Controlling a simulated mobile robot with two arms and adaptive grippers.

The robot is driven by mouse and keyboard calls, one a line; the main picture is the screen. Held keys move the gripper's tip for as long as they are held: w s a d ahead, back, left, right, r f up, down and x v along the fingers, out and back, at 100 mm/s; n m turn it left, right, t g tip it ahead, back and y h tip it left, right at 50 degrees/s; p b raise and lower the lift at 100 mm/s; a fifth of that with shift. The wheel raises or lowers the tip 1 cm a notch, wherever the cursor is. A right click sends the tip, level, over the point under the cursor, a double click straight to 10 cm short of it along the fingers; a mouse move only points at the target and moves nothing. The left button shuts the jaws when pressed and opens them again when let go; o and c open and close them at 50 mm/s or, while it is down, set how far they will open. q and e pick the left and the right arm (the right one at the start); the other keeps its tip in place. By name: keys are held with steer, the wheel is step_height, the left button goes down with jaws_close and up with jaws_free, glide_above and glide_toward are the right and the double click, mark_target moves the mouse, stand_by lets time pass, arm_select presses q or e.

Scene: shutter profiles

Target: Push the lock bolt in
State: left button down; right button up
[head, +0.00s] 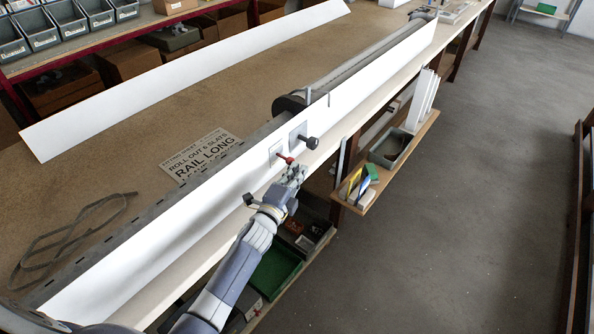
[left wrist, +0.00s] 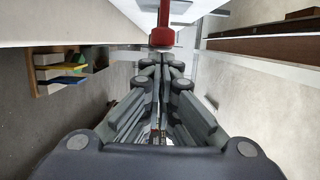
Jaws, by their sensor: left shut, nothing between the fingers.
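The lock bolt with a red knob (head: 286,159) sticks out of a small plate on the front face of the long white profile (head: 240,184). In the left wrist view the red knob (left wrist: 162,38) is straight ahead of the fingertips. My left gripper (head: 297,172) is shut and empty, just in front of the profile and slightly below and right of the knob in the head view. The closed fingers (left wrist: 160,62) end close to the knob in the wrist view; I cannot tell whether they touch. My right gripper is not in view.
A black knob (head: 312,142) sticks out of the profile to the right of the red one. A wooden side shelf (head: 402,164) with a grey tray and coloured blocks projects below the bench at right. A sign (head: 200,156) reading "RAIL LONG" lies on the bench.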

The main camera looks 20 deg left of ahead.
mark_target(285, 158)
arm_select(q)
steer(key=a, duration=0.1)
steer(key=w+a, duration=0.1)
steer(key=shift+a, duration=0.4)
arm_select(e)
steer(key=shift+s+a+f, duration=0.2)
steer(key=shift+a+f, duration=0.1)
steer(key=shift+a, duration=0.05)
